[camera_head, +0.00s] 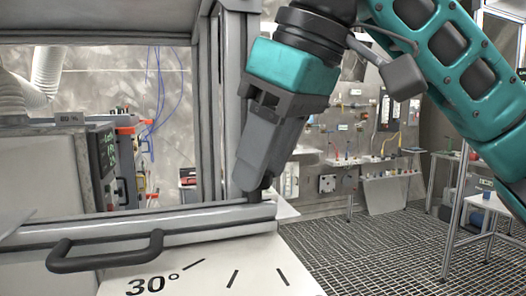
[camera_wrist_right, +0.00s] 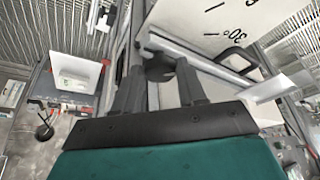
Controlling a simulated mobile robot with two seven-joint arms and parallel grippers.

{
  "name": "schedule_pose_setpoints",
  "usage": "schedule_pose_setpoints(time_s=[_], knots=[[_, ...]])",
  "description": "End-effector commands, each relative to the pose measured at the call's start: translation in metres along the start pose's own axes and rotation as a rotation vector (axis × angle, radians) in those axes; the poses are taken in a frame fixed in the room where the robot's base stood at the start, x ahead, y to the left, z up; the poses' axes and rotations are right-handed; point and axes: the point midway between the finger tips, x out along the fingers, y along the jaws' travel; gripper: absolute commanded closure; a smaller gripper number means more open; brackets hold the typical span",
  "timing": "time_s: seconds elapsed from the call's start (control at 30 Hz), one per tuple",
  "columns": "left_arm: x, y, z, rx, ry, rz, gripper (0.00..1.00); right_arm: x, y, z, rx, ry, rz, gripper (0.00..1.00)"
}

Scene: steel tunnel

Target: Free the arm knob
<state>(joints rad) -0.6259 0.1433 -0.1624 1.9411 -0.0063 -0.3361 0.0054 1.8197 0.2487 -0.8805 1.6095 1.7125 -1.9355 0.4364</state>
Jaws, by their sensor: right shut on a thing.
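The arm knob (camera_wrist_right: 160,67) is a dark round knob on the end of a grey bar (camera_head: 180,221), above a white plate with angle marks (camera_head: 190,277). My right gripper (camera_head: 252,186) comes down on it from above, slightly tilted. In the right wrist view its two fingers (camera_wrist_right: 160,83) stand on either side of the knob, and it is shut on it. In the head view the fingers mostly hide the knob; only a dark bit (camera_head: 255,196) shows below the tips. My left gripper is not in view.
A black bar handle (camera_head: 105,252) sticks out at the front left of the grey bar. A grey upright frame post (camera_head: 209,110) stands close left of my right gripper. A grey box with a display (camera_head: 75,165) is at left. Open grated floor (camera_head: 370,245) lies to the right.

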Motion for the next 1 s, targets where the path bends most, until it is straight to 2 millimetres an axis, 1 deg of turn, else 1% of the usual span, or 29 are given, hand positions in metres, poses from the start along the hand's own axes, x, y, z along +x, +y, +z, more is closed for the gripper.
schedule_pose_setpoints(time_s=[0.3, 0.5, 0.73, 1.0], knots=[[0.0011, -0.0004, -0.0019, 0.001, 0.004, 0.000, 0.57, 0.0007, 0.0035, -0.0007, -0.246, 0.000, -0.104, 0.90], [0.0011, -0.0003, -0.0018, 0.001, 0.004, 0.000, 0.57, 0.0009, 0.0047, -0.0011, -0.357, -0.001, -0.151, 0.90], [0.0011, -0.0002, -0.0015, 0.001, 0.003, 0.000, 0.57, 0.0011, 0.0057, -0.0014, -0.429, -0.001, -0.178, 0.90], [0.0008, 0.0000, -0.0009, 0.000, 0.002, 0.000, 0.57, 0.0010, 0.0061, -0.0014, -0.453, -0.002, -0.187, 0.90]])
